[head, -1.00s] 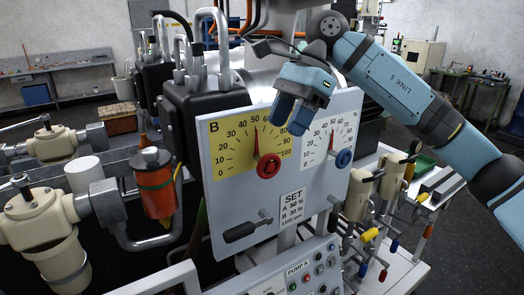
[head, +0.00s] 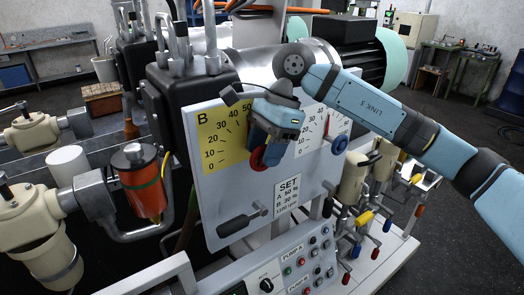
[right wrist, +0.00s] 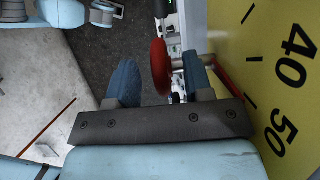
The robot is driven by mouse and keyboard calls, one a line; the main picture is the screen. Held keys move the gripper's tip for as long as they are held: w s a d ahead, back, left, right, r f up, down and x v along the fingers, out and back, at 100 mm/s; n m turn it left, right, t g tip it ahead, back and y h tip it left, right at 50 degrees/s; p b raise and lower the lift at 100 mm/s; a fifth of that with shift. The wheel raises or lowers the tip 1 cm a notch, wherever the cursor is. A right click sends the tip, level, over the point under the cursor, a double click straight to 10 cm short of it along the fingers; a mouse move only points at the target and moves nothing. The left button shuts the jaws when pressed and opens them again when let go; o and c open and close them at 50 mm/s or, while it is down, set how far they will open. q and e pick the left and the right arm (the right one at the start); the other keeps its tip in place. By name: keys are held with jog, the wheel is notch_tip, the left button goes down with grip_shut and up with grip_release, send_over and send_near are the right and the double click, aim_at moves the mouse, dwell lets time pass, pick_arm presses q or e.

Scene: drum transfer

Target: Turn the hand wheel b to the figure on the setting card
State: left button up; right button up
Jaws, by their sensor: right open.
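Hand wheel b (head: 257,160) is red and sits on the yellow B dial (head: 222,140). My right gripper (head: 266,158) is in front of it and hides part of the wheel, its pointer and the upper scale. In the right wrist view the red wheel (right wrist: 160,67) shows edge-on between the two blue fingers of my open gripper (right wrist: 158,75), with gaps on both sides. The setting card (head: 287,194) hangs below the dials and reads B 30 %. My left gripper is out of view.
The blue hand wheel (head: 339,145) on the white dial is close on the right. A black-handled crank (head: 240,222) sticks out of the panel below. Pump buttons (head: 305,260) are at the bottom. Free room lies in front of the panel.

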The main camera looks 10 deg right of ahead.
jog(key=shift+x, duration=0.9)
grip_shut()
jog(key=shift+a+f+t+h+b, duration=0.1)
jog(key=shift+t+h+b, duration=0.3)
jog(key=shift+h+b, duration=0.65)
jog(key=t+h+b, duration=0.1)
jog(key=h+b, duration=0.1)
jog(key=shift+h+b, duration=0.25)
jog(key=shift+b, duration=0.15)
jog(key=shift+t+h, duration=0.3)
jog(key=shift+h, duration=0.8)
jog(key=shift+t+h, duration=0.3)
